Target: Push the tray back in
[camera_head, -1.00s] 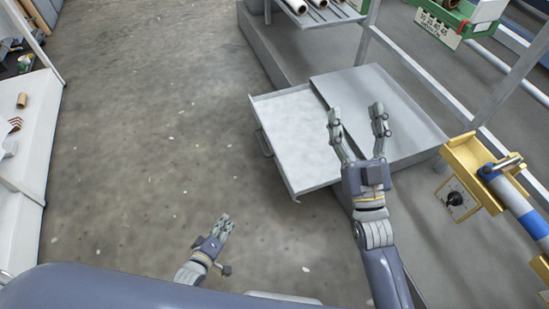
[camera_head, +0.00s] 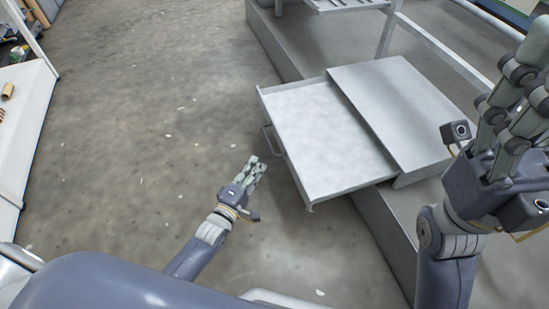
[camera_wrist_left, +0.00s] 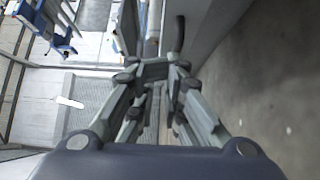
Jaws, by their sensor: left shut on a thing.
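The grey tray (camera_head: 325,135) sticks out to the left from under a flat grey cover (camera_head: 400,100). Its handle (camera_head: 266,140) is on its left edge. My left gripper (camera_head: 258,166) is low over the floor, just below and left of the handle in the picture, with a small gap seen between them. Its fingers look drawn together; what lies between them cannot be made out. It also shows in the left wrist view (camera_wrist_left: 153,40). My right gripper (camera_head: 522,85) is large at the right edge, fingers up, partly cut off, right of the cover.
A grey plinth (camera_head: 385,235) runs under the tray and cover. A rail frame (camera_head: 430,45) stands behind them. A white bench (camera_head: 25,130) is at the far left. The floor (camera_head: 150,130) left of the tray is clear.

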